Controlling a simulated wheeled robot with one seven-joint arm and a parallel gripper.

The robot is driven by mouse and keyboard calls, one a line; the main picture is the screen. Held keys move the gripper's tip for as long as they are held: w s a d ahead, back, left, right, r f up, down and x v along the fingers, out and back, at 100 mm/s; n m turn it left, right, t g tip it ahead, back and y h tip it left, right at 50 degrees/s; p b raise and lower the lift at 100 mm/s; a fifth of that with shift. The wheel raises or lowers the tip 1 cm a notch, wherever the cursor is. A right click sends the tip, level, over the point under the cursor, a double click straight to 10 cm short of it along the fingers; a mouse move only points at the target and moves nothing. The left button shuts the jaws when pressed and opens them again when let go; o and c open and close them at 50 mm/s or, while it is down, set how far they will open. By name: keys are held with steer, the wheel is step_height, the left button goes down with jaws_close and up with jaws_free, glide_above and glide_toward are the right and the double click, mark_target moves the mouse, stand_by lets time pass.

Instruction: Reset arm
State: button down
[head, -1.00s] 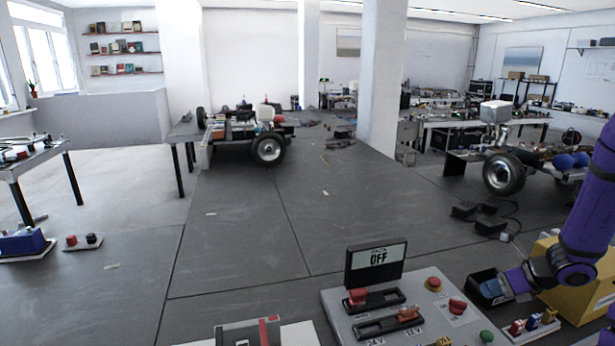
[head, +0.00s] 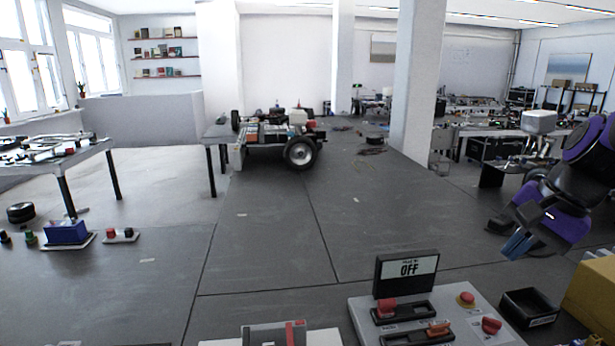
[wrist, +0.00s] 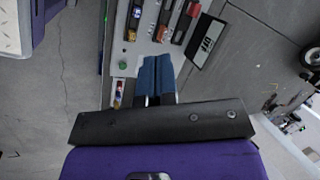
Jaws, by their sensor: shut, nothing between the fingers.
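My gripper (head: 517,246) is at the right of the head view, raised above the bench beside the control panel. Its two blue fingers are together and empty; they also show in the wrist view (wrist: 156,76). My purple and black arm is folded at the right edge of the head view. The grey control panel (head: 467,333) sits at the bottom, with a display (head: 407,268) that reads OFF. Below the gripper is a small black open tray (head: 529,308).
A yellow box (head: 592,290) stands at the right edge near the arm. A chassis with wheels (head: 275,138) stands farther back. The dark floor in the middle is clear.

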steer(key=s+a+r+n+t+h, duration=0.2)
steer(key=s+r+n+h, duration=0.1)
steer(key=s+r+n, duration=0.4)
steer(key=shift+s+n+t+h, duration=0.3)
steer(key=shift+s+n, duration=1.3)
steer(key=shift+s, duration=0.3)
